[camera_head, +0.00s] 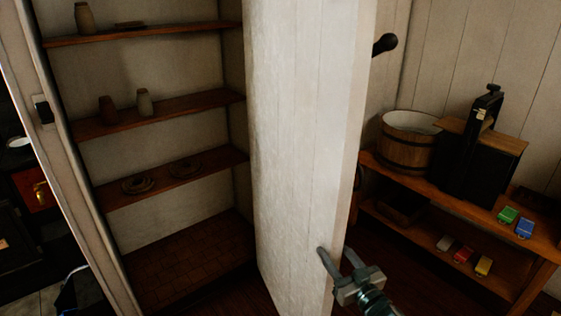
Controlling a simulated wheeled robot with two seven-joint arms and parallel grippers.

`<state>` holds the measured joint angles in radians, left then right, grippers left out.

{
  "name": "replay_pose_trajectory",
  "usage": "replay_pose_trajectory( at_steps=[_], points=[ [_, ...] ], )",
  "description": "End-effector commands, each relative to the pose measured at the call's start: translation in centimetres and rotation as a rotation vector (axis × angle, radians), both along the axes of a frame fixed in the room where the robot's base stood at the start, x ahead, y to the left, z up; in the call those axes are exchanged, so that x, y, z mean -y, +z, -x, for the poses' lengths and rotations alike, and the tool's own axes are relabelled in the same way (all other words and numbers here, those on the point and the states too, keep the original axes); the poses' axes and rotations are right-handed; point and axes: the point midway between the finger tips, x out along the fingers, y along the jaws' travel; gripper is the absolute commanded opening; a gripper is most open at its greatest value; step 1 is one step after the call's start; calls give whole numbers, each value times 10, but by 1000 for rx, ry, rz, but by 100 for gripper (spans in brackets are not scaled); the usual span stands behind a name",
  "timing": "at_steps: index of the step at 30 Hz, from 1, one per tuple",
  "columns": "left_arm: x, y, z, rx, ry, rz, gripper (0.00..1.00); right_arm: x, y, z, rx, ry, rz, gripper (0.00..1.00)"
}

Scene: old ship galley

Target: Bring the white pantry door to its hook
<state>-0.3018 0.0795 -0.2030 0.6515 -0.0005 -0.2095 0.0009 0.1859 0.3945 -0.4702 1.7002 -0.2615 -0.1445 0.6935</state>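The white pantry door (290,130) stands open in the middle of the view, its free edge towards me. A dark knob (385,43) sticks out at the door's right side, high up. My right gripper (335,250) is low at the door's free edge. Its two fingers are apart, one over the left side of the edge and one at the right side. I cannot tell whether they touch the door. I cannot make out a hook for the door. My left gripper is not in view.
The pantry (185,225) behind the door has wooden shelves with vases and dishes. A black fitting (42,108) sits on its left frame. At right, a wooden bench (420,190) holds a wooden tub (406,140), a black press (475,150) and several small coloured blocks.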

Motion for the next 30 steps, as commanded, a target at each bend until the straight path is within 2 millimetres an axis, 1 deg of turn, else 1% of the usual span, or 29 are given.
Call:
replay_pose_trajectory(
  at_steps=[1, 4, 5, 13, 17, 23, 30],
  points=[
    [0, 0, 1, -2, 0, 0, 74, 0, 0, 0, 0, 0, 0, 32],
    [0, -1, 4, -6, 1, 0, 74, 0, 0, 0, 0, 0, 0, 8],
    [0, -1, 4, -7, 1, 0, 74, 0, 0, 0, 0, 0, 0, 6],
    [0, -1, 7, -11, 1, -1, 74, 0, 0, 0, 0, 0, 0, 6],
    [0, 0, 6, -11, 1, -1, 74, -5, 0, 2, -1, -4, -2, 6],
    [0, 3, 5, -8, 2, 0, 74, -29, 1, 9, 0, -30, -6, 6],
    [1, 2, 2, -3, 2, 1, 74, -64, -1, 19, -1, -70, -7, 6]
  ],
)
